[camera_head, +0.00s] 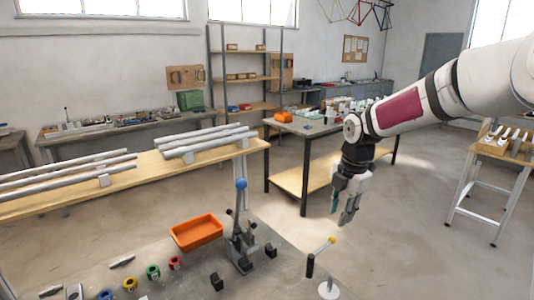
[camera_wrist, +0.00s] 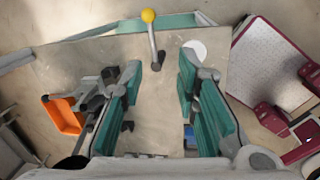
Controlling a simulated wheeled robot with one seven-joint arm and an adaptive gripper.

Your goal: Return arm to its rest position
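An orange tray (camera_head: 196,232) and a toggle press with a blue knob (camera_head: 241,185) are on the jig table, with several coloured rings (camera_head: 153,272). A workbench (camera_head: 305,127) stands behind my gripper, and a small table (camera_head: 500,150) stands at the right. Floor between them is clear.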

